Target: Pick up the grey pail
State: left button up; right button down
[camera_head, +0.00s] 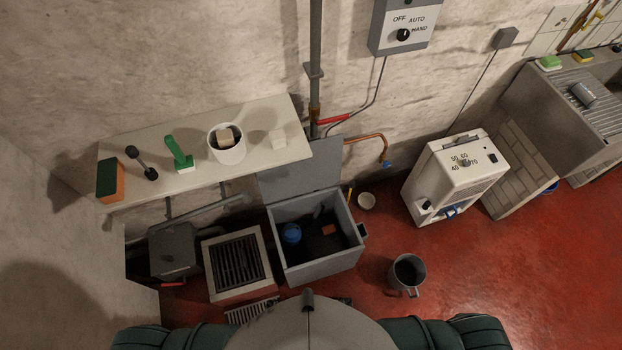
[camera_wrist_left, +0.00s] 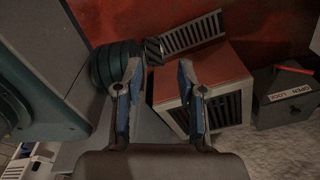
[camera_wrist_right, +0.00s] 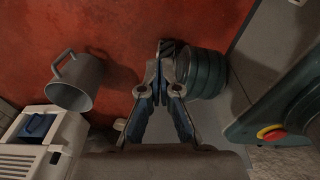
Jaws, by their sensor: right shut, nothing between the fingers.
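The grey pail (camera_head: 407,272) stands on the red floor, right of the grey open-lidded box, with its dark open mouth up and a handle at its near side. In the right wrist view the pail (camera_wrist_right: 78,84) is at the left, its handle towards the upper left. My right gripper (camera_wrist_right: 162,48) is shut and empty, to the right of the pail and apart from it. My left gripper (camera_wrist_left: 158,68) is open and empty, in front of a white-and-red block with a grate. Neither gripper shows in the head view.
The grey box (camera_head: 318,262) holds a blue item. A shelf (camera_head: 255,142) carries several items. The red floor right of the pail is clear.

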aim_at(408, 271)
jog(key=k+l, duration=0.15)
jog(key=k, duration=0.7)
jog(key=z, duration=1.25)
